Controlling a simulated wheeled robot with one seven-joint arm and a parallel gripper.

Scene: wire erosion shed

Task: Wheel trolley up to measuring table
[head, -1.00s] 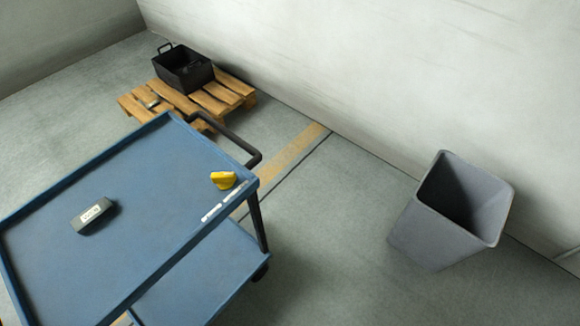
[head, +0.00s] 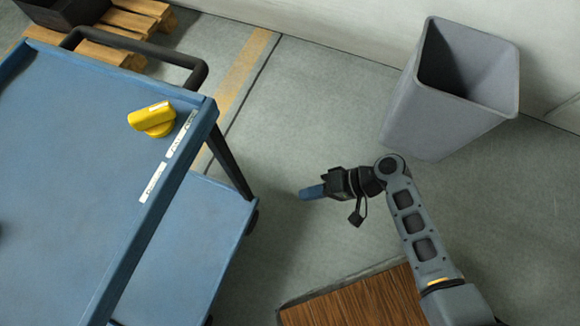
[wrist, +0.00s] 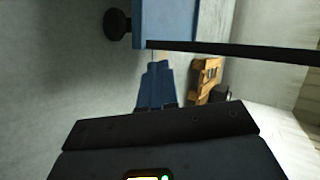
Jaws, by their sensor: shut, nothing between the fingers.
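The blue trolley (head: 60,140) fills the left of the head view, with a black push handle (head: 140,47) at its far end and a lower shelf (head: 190,240). A yellow object (head: 152,118) sits on its top near the labelled edge. My gripper (head: 303,193) is shut and empty, over the floor to the right of the trolley and apart from it. In the wrist view my blue fingertips (wrist: 157,75) are together, with the trolley (wrist: 170,22) and a black wheel (wrist: 117,25) beyond. No measuring table can be made out.
A grey bin (head: 440,100) stands near the wall at the upper right. A wooden pallet (head: 140,20) with a black crate (head: 62,10) lies behind the handle. A brown wooden surface (head: 350,300) shows at bottom centre. Floor between trolley and bin is clear.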

